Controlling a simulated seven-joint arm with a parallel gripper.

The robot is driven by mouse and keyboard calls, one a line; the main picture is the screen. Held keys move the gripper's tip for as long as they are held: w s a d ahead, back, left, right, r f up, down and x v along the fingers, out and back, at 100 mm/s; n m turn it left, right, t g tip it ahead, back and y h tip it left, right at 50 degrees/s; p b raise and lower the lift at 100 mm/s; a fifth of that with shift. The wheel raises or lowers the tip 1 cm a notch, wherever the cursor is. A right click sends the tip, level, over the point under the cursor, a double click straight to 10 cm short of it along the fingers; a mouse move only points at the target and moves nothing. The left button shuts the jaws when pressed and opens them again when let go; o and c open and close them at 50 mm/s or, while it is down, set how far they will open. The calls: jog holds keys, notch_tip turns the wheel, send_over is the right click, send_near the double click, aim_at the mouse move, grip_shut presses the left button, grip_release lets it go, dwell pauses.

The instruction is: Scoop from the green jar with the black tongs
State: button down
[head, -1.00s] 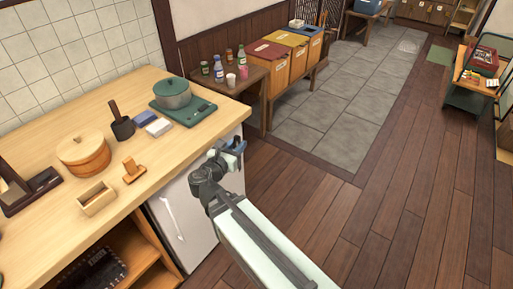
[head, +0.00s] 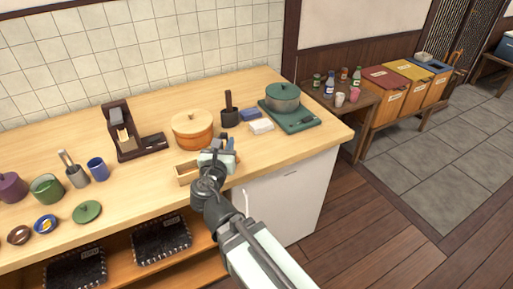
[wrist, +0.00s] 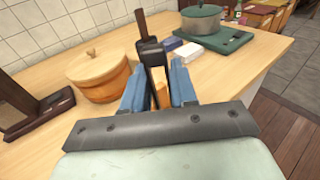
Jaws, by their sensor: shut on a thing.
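The green jar (head: 47,188) stands open on the left part of the counter in the head view; what is inside is too small to tell. A green lid (head: 87,212) lies on the counter to its right. My gripper (head: 219,158) is over the counter's front edge, well to the right of the jar. In the wrist view its blue fingers (wrist: 157,88) are shut on a dark, narrow thing, which looks like the black tongs (wrist: 155,72). The tongs' lower part is hard to make out.
A purple pot (head: 11,188), a utensil cup (head: 76,177), a blue cup (head: 97,169) and two small bowls stand around the jar. A dark wooden stand (head: 124,135) and a round wooden tub (head: 192,131) are nearer my gripper.

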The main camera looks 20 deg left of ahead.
jog(key=s+a+r+n+g+y, duration=0.35)
jog(key=s+a+r, duration=0.35)
jog(key=s, duration=0.4)
jog(key=s+a+r+n+g+y, duration=0.25)
jog(key=s+a+r+y, duration=0.2)
jog(key=s+a, duration=0.55)
jog(key=s+a+r+n+g+y, duration=0.2)
jog(key=s+a+r+n+y, duration=0.15)
jog(key=s+a+r, duration=0.55)
jog(key=w+a+f+m+t+h, duration=0.2)
jog(key=a+f+m+t+h, duration=0.3)
jog(key=a+m+h, duration=0.65)
jog(key=w+a+f+m+t+h, duration=0.25)
jog(key=a+f+m+h, duration=0.4)
jog(key=a, duration=0.95)
notch_tip(320, 180, down, 12)
jog(key=n+h, duration=0.2)
jog(key=h, duration=0.1)
jog(key=shift+s+r, duration=0.15)
jog(key=shift+r, duration=0.05)
jog(key=shift+t, duration=0.25)
jog(key=shift+s+a, duration=0.1)
